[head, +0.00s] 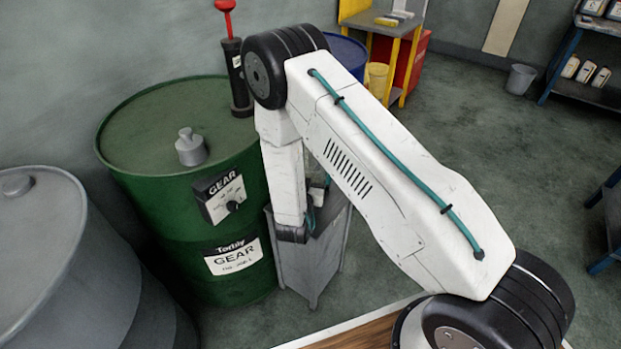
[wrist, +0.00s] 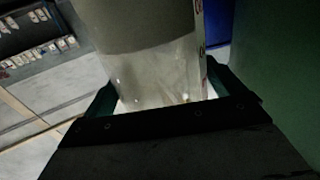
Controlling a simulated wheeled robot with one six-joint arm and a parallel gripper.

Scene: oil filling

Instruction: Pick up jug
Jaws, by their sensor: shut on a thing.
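The jug (wrist: 150,62) fills the middle of the wrist view. It is clear, with a greyish band in its upper part and small red marks along its right side. My gripper (wrist: 162,88) is shut on the jug, one finger on each side of its wall. In the head view my arm hangs down over a small grey cabinet (head: 312,262), in front of the green drum. There my arm hides most of the jug and the fingers. I cannot tell whether the jug touches the cabinet top.
A grey drum (head: 60,265) is at the lower left. A blue drum (head: 347,52) and a yellow table (head: 385,28) stand behind. The floor at right is largely clear.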

